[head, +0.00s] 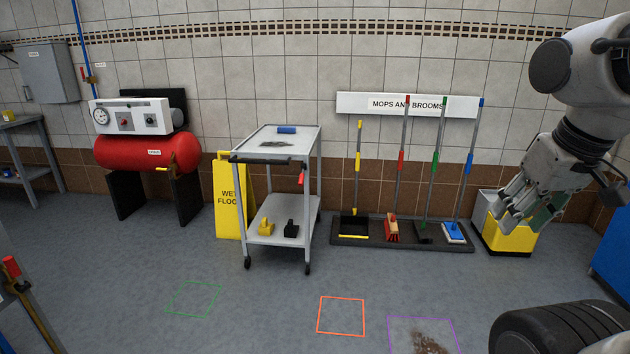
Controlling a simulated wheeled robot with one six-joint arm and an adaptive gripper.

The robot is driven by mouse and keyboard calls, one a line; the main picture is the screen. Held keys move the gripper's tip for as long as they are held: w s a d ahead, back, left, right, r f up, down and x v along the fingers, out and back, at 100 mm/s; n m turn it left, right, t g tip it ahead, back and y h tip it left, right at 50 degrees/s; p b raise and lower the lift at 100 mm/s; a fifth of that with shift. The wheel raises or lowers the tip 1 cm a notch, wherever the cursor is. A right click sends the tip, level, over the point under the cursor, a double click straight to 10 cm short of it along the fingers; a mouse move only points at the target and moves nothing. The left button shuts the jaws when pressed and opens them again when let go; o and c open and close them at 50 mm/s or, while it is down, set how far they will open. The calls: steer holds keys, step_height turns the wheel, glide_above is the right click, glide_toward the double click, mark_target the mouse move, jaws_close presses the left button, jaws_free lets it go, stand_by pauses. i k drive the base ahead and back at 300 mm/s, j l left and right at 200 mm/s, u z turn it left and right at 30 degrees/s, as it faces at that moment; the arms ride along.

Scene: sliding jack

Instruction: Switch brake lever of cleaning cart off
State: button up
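The cleaning cart (290,142) is a grey two-shelf trolley on black wheels, standing upright at mid picture. A dark push handle (264,161) runs along its near top edge. A small red brake lever (301,179) hangs at the cart's right side, just below the top shelf. Whether it is set on or off is too small to tell. My gripper (528,214) is at the right, well away from the cart and pointing down. Its fingers look spread, with nothing seen between them.
A yellow wet-floor sign (229,200) stands close left of the cart. A mop and broom rack (400,238) lies to its right, with a yellow bucket (510,237) beyond. Floor with green, orange (341,297) and purple outlines is open in front.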

mark_target(303, 167)
steer(key=i+j, duration=0.2)
steer(key=i, duration=0.15)
steer(key=i+j+u, duration=0.1)
steer(key=i, duration=0.25)
steer(key=i+l, duration=0.1)
steer(key=i, duration=0.5)
steer(key=i+u, duration=0.1)
steer(key=i, duration=0.55)
